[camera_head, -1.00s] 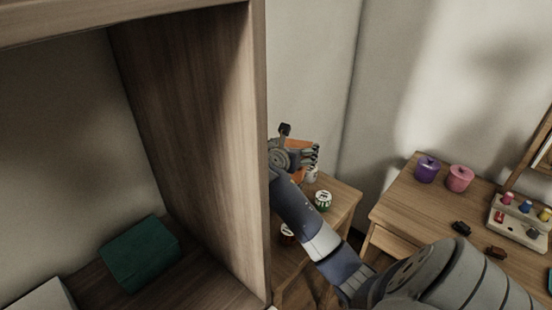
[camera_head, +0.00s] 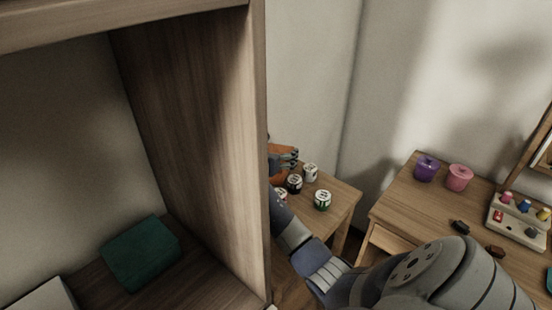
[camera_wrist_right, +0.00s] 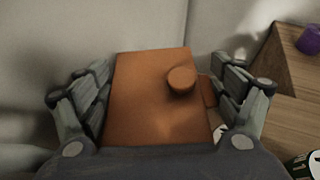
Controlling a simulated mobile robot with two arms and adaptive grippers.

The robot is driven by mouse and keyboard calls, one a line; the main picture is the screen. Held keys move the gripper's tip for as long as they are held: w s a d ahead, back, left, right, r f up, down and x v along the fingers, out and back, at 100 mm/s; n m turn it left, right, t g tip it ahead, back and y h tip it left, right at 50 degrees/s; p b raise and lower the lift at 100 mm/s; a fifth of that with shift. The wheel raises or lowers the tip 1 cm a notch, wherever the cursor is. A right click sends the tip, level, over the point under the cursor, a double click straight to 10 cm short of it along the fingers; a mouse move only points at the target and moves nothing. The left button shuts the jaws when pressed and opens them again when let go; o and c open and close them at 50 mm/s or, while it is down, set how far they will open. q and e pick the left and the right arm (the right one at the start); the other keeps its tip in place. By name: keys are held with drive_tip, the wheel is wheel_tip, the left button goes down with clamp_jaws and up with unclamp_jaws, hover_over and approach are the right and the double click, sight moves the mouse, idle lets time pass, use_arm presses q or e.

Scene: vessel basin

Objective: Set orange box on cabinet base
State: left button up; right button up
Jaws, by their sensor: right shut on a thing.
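The orange box (camera_wrist_right: 148,105) fills the middle of the right wrist view, with a round knob on its face. My right gripper (camera_wrist_right: 160,95) is shut on it, one finger at each side. In the head view the box (camera_head: 284,150) and the right gripper (camera_head: 288,160) are partly hidden behind the cabinet's side panel. They are above the small table. The cabinet base (camera_head: 215,283) is the wooden floor at lower left, inside the open cabinet. My left gripper is not in view.
A green box (camera_head: 140,253) and a white box (camera_head: 42,296) sit on the cabinet base. The cabinet side panel (camera_head: 200,130) stands between base and gripper. Several small jars, one at the front (camera_head: 322,200), stand on the small table. A desk (camera_head: 400,215) with purple and pink pots is at right.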

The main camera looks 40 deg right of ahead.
drive_tip(key=shift+w+f, duration=0.25)
drive_tip(key=shift+f, duration=0.65)
drive_tip(key=o, duration=1.2)
drive_tip(key=shift+f, duration=0.15)
drive_tip(key=shift+c, duration=0.2)
